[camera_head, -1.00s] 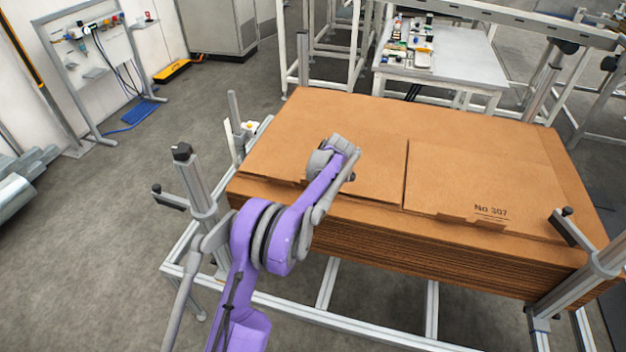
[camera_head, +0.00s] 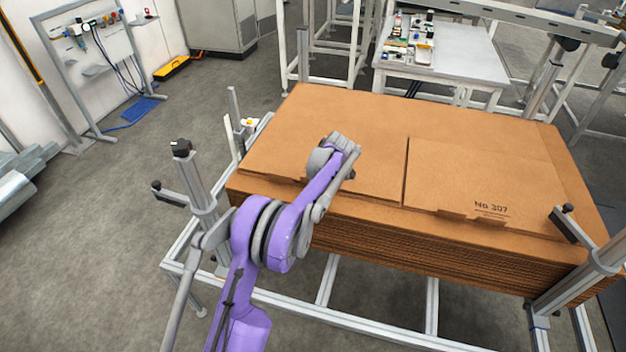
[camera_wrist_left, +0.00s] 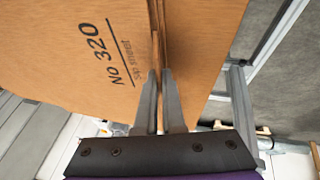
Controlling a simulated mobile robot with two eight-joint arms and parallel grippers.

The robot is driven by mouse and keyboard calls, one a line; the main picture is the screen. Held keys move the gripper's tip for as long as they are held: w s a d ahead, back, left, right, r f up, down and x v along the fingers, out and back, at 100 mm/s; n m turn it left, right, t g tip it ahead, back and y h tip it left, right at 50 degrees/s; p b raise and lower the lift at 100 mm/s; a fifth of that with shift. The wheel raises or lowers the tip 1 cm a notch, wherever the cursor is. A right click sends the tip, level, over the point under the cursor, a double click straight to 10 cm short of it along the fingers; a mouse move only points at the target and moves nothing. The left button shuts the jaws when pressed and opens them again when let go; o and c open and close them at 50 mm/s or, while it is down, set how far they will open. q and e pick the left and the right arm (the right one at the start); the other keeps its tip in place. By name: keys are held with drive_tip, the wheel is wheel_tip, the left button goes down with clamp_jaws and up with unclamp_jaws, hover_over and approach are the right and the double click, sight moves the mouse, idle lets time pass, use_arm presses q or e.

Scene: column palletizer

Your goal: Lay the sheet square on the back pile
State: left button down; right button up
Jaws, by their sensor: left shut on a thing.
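A large brown cardboard sheet (camera_head: 290,125) lies on top of a thick pile of sheets (camera_head: 440,262). A seam runs across the top, and the right part bears the print "No 307". My left arm reaches over the pile's left front edge; its fingers are hidden in the head view. In the left wrist view my left gripper (camera_wrist_left: 161,75) is shut on the edge of a cardboard sheet (camera_wrist_left: 70,50) printed "No 320". I cannot tell how this sheet lies relative to the pile. My right gripper is in no view.
A metal frame (camera_head: 280,303) with upright posts (camera_head: 197,185) surrounds the pile at its left and right front corners. A white table (camera_head: 465,62) with small parts stands behind. Open grey floor lies to the left.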

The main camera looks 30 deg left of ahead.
use_arm(q)
drive_tip(key=shift+f, duration=0.3)
drive_tip(key=c, duration=0.9)
unclamp_jaws()
drive_tip(key=shift+c, duration=0.2)
drive_tip(key=shift+r, duration=0.1)
drive_tip(key=s+d+r+m+t+h, duration=0.1)
drive_tip(key=s+d+r+m, duration=0.3)
drive_tip(key=r, duration=0.3)
drive_tip(key=s+d+r+m, duration=0.1)
drive_tip(key=s+d+r, duration=0.4)
drive_tip(key=r, duration=0.2)
drive_tip(key=s+d+f+m+t+h, duration=0.1)
drive_tip(key=s+d+m, duration=0.3)
drive_tip(key=s, duration=0.5)
drive_tip(key=s+d+f+m+t+h, duration=0.1)
drive_tip(key=s+d+m, duration=0.3)
drive_tip(key=s, duration=0.6)
drive_tip(key=s+d+f+m+h, duration=0.2)
drive_tip(key=s+d+f+m, duration=0.1)
drive_tip(key=s+m, duration=0.5)
drive_tip(key=shift+s+d+f+t, duration=0.2)
drive_tip(key=shift+s+d+t, duration=0.25)
drive_tip(key=shift+s, duration=0.75)
